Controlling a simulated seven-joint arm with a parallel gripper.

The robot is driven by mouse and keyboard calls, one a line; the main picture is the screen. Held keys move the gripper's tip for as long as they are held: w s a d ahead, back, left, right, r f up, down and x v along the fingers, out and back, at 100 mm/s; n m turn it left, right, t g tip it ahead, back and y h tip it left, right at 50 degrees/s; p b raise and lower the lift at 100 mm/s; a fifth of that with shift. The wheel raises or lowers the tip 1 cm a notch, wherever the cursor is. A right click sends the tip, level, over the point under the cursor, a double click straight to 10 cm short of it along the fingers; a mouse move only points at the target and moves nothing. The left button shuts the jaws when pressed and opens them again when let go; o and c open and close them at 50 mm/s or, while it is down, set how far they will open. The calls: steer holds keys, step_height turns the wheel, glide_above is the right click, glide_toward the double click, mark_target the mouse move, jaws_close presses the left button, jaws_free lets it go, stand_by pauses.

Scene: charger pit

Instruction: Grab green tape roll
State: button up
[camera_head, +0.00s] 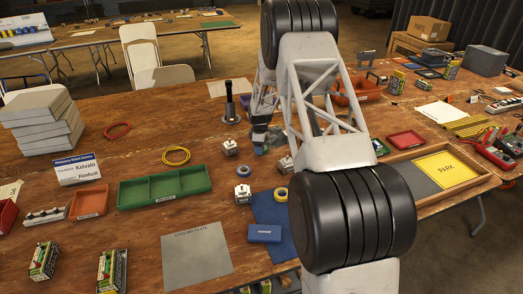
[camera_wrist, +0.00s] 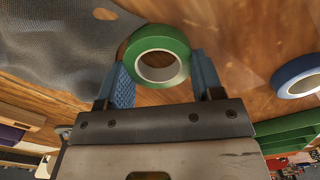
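The green tape roll (camera_wrist: 180,44) shows in the wrist view, with a white inner core and wood visible through its hole. My gripper (camera_wrist: 162,75) is open, with its blue-padded fingers on either side of the roll's near part. The roll reaches beyond the fingertips; whether either pad touches it is unclear. In the head view my gripper (camera_head: 262,137) is low over the middle of the wooden table, partly behind my arm. I cannot make out the green roll there.
A blue roll (camera_wrist: 299,76) lies right of the green one in the wrist view; dark mesh (camera_wrist: 65,40) lies left. In the head view, a black upright post (camera_head: 229,103), a white block (camera_head: 230,147) and a green tray (camera_head: 164,187) stand nearby.

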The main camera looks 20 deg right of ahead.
steer(key=shift+c, duration=1.3)
steer(key=shift+r, duration=0.1)
steer(key=shift+r, duration=0.7)
step_height(320, 180, up, 2)
steer(key=shift+r, duration=0.15)
steer(key=s+a, duration=0.1)
steer(key=s, duration=0.9)
steer(key=s+a+r, duration=0.1)
steer(key=s, duration=0.5)
steer(key=shift+a, duration=0.3)
